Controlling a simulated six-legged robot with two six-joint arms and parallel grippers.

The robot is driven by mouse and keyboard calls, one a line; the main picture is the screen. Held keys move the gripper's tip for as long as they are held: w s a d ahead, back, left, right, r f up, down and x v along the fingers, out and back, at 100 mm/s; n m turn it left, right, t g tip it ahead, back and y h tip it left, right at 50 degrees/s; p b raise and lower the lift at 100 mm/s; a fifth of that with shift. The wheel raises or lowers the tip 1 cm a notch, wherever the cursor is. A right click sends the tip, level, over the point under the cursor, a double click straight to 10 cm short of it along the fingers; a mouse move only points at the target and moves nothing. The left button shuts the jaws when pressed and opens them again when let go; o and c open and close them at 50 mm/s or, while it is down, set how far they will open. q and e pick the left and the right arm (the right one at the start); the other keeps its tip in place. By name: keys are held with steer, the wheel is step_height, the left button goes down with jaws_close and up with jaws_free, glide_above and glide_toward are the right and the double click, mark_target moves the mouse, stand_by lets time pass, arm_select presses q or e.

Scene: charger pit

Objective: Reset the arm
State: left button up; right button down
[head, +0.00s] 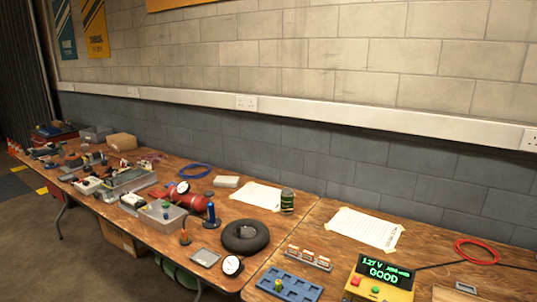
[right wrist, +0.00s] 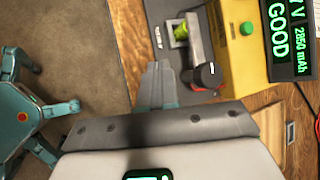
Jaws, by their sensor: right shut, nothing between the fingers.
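My right gripper (right wrist: 156,82) shows in the right wrist view with its grey fingers together and nothing between them. It is over the table's front edge, left of the yellow tester (right wrist: 233,48) in that picture. The tester (head: 379,282) also shows in the head view at the lower right, with its green display (head: 384,268) reading GOOD. Neither gripper shows in the head view, and my left gripper is in no view.
A blue slotted tray (head: 301,290) lies left of the tester. A black tyre (head: 245,236), a red extinguisher (head: 168,196) and several tools crowd the table to the left. A red cable coil (head: 477,251) lies at the right. Bare floor (right wrist: 60,40) shows beside the table.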

steer(key=s+a+f+n+g, duration=0.2)
steer(key=s+a+f+n, duration=0.3)
steer(key=s+n, duration=0.2)
steer(key=s+a+f+n+g, duration=0.2)
steer(key=s+a+f+n, duration=0.4)
steer(key=s, duration=0.4)
steer(key=s+a+f+n+g+y+p, duration=0.1)
steer(key=s+a+f+n+g, duration=0.1)
steer(key=s+a+f+n, duration=0.3)
steer(key=s+f+n, duration=0.1)
steer(key=s+n, duration=0.2)
steer(key=s, duration=0.1)
steer(key=shift+s+a+f+n+g, duration=0.15)
steer(key=shift+s+a+n+g, duration=0.05)
steer(key=shift+s+n+g, duration=0.1)
stand_by(2.4)
